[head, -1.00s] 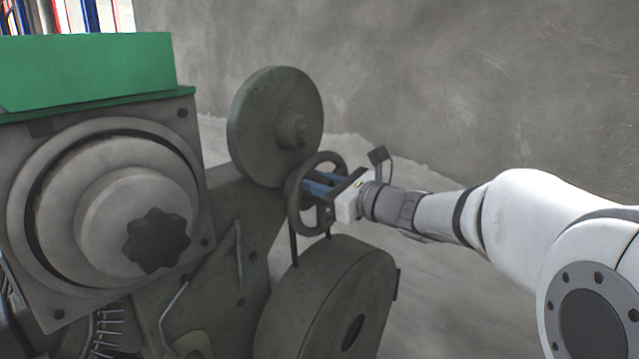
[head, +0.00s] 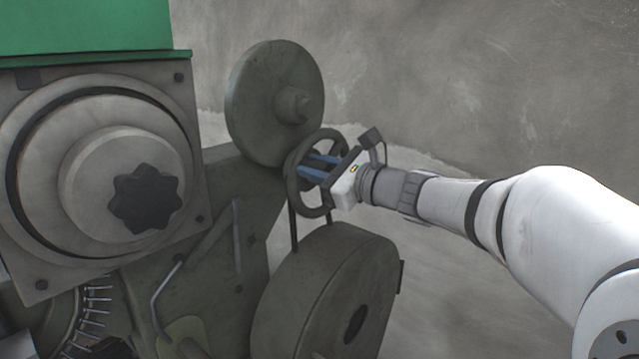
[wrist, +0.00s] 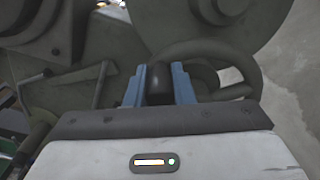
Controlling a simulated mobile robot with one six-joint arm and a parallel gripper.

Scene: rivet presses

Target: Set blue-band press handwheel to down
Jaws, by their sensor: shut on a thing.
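The handwheel (head: 291,181) is a dark grey-green ring on the side of the press, below a large round disc. My gripper (head: 309,170) reaches in from the right, its blue fingers inside the ring's outline. In the wrist view the two blue fingers (wrist: 159,84) stand on either side of a dark rounded piece, and the handwheel rim (wrist: 226,52) curves behind and to the right. My gripper is shut on this piece of the handwheel. No blue band shows on the press (head: 225,215) in these views.
A large round disc (head: 262,95) stands just above the handwheel and a thick drum (head: 315,290) just below. A green-topped housing (head: 85,25) with a black star knob (head: 146,197) is at the left. A grey wall (head: 480,80) stands behind; the floor at right looks clear.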

